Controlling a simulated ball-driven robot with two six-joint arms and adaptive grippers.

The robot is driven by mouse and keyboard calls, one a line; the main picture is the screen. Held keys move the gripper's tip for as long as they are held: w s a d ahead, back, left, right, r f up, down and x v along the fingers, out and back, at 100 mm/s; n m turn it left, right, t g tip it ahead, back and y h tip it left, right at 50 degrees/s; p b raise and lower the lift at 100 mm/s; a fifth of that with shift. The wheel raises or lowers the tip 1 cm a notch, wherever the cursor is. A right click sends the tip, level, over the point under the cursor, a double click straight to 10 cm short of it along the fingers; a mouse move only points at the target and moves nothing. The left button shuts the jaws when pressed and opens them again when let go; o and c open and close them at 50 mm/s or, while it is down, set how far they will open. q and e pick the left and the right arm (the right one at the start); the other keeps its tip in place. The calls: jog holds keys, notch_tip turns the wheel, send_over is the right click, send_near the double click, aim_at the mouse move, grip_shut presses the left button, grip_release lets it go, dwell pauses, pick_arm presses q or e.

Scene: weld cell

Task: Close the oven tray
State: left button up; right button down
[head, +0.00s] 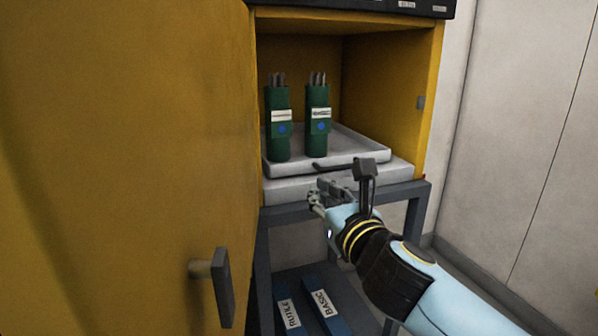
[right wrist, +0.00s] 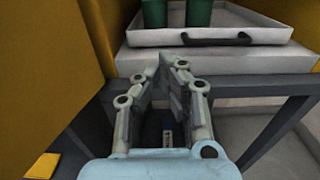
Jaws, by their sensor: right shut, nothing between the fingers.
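The oven tray (head: 286,168) is a shallow pale grey tray in the open yellow oven, above a pale ledge. Its front wall (right wrist: 273,36) and dark handle (right wrist: 216,40) show in the right wrist view. Two green canisters, a left one (head: 278,145) and a right one (head: 317,140), stand upright on it with rods sticking out of their tops. My right gripper (head: 318,196) is shut and empty, in front of and below the tray handle. Its fingers (right wrist: 165,68) point toward the oven, apart from the handle. My left gripper is not in view.
The yellow oven door (head: 130,150) stands open at the left with a dark handle (head: 222,287). A grey stand (head: 418,205) carries the oven. Blue boxes labelled BASIC (head: 329,319) and RUTILE (head: 287,305) lie below. A pale wall (head: 520,120) is at the right.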

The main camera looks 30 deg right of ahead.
aim_at(296, 167)
jog(key=b+x, duration=0.1)
jog(key=x, duration=0.8)
jog(key=shift+w+f, duration=0.1)
jog(key=shift+w, duration=0.15)
jog(key=shift+w+d, duration=0.1)
jog(key=shift+w, duration=0.25)
